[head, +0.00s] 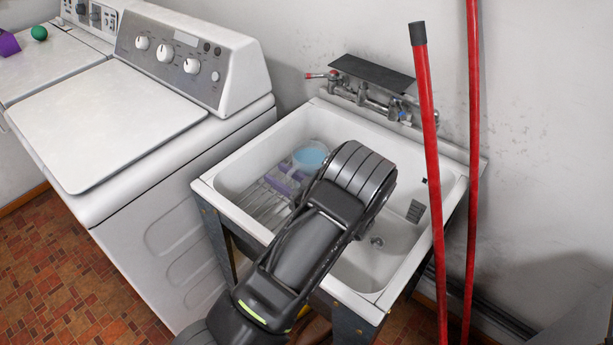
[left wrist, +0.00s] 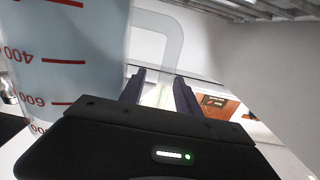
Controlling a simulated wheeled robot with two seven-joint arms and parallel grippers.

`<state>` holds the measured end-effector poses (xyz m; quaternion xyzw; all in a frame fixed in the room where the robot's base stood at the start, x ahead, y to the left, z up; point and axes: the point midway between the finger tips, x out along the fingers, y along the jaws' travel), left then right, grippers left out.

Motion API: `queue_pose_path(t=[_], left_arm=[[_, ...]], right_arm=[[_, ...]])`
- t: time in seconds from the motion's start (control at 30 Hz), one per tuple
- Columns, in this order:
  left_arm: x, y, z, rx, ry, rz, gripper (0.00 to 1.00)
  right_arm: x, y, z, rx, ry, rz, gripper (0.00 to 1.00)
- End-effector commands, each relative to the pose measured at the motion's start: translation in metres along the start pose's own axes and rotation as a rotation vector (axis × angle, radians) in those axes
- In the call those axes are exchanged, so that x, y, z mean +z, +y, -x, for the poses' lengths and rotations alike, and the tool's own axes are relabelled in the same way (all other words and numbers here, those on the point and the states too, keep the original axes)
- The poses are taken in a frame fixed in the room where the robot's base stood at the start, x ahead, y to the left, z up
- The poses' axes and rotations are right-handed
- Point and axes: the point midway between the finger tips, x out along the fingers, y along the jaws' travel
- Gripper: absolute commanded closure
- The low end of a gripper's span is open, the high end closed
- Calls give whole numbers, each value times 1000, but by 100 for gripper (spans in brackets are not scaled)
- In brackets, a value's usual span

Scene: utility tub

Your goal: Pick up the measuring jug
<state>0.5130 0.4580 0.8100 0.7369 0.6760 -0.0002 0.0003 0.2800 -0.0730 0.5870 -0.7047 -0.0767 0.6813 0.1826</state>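The measuring jug (head: 309,155) is clear with pale blue contents and stands in the back left of the utility tub. In the left wrist view the jug (left wrist: 75,50) fills the left side, its red marks upside down, with its pale handle (left wrist: 172,40) at the middle. My left gripper (head: 284,184) is inside the tub beside the jug, partly hidden by my own arm. In the left wrist view its dark purple fingers (left wrist: 159,85) are apart, near the handle. I cannot tell whether they touch it. My right gripper is not in view.
The tub (head: 231,212) has a ribbed rack (head: 262,203) on its left and a faucet (head: 365,97) behind. Two red poles (head: 428,130) (head: 473,130) stand at the right. A washer (head: 110,120) adjoins on the left; a green ball (head: 39,33) lies farther left.

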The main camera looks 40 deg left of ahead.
Motion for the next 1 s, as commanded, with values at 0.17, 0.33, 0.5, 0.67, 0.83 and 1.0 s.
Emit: queue_pose_path(t=[0.17, 0.33, 0.5, 0.67, 0.83, 1.0], left_arm=[[0, 0, 0, 0, 0, 0, 61], [0, 0, 0, 0, 0, 0, 61], [0, 0, 0, 0, 0, 0, 61], [0, 0, 0, 0, 0, 0, 72], [0, 0, 0, 0, 0, 0, 86], [0, 0, 0, 0, 0, 0, 100]], right_arm=[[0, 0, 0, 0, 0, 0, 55], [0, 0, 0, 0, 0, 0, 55], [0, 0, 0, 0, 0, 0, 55], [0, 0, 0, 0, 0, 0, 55], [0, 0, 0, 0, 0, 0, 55], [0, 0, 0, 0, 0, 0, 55]])
